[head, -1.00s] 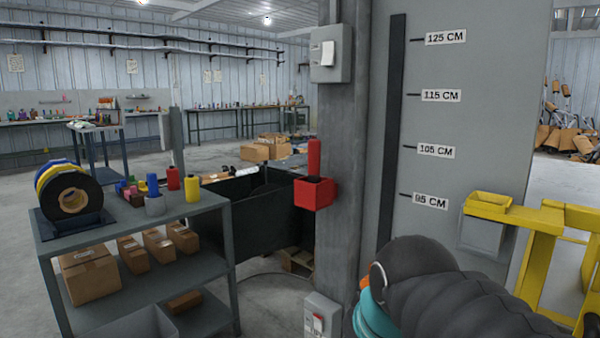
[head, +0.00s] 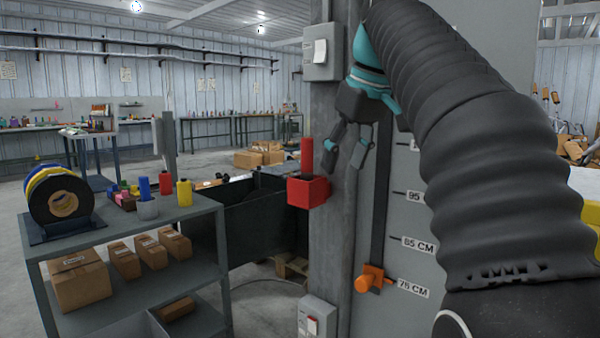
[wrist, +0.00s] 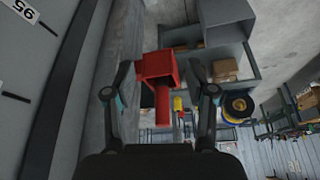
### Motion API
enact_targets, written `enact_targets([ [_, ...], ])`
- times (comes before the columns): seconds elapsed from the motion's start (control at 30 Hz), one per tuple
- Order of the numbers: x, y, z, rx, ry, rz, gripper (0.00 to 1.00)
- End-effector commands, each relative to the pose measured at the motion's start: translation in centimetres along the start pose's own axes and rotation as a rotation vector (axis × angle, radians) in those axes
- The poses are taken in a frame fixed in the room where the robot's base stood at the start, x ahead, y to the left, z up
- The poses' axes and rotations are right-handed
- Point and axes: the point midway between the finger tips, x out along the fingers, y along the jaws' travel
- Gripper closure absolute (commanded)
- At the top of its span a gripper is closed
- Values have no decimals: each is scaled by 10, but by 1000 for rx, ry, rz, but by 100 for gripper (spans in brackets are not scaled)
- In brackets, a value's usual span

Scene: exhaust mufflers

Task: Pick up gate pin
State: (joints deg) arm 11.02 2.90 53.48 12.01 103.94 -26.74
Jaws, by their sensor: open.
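A red pin (head: 307,156), which I take for the gate pin, stands upright in a small red box (head: 309,193) fixed to the grey post. My gripper (head: 343,153) is open and empty, its fingers pointing down, just right of the pin and above the box. In the wrist view the red pin (wrist: 162,108) and its box (wrist: 158,68) appear between the two spread fingers. I cannot tell the exact depth between fingers and pin. The pin's lower end is hidden in the box.
An orange knob (head: 373,279) sits on the dark slot of the height-marked panel, near 75 cm. A grey switch box (head: 320,52) is above on the post. A shelf cart (head: 140,228) with spools and boxes stands left. A black bin (head: 250,220) is behind.

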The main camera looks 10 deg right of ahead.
Motion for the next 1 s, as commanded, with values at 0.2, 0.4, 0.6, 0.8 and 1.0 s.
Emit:
enact_targets([
  [0.2,7,1,-24,-10,-2,-4,45],
  [0.4,19,1,-54,-8,-2,-2,45],
  [0.6,24,0,-66,-7,0,-2,45],
  [0.8,28,0,-75,-8,-1,-2,45],
  [1.0,36,0,-97,-7,-1,-2,45],
])
